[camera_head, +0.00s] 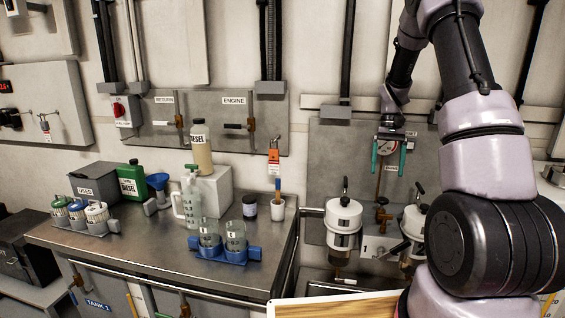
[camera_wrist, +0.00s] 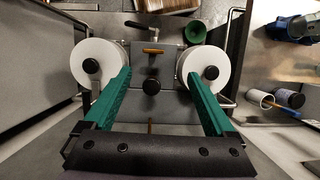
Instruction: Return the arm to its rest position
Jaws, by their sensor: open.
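My arm rises along the right side of the head view and bends down to my gripper (camera_head: 388,160), which has green fingers. The gripper is in front of the grey wall panel, above the two white filter housings. In the wrist view the two green fingers (camera_wrist: 152,95) stand wide apart with nothing between them. Below them in the wrist view are the left white housing (camera_wrist: 92,66) and the right white housing (camera_wrist: 203,67), each with a black knob. A gauge shows just behind the gripper in the head view, partly hidden.
A steel bench (camera_head: 150,250) at left carries a blue rack (camera_head: 225,256) with two clear jars, a jug (camera_head: 190,200), a green diesel can (camera_head: 131,181) and a white cup (camera_head: 277,209). A wooden board (camera_head: 335,305) is at the bottom. Vertical pipes run along the wall.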

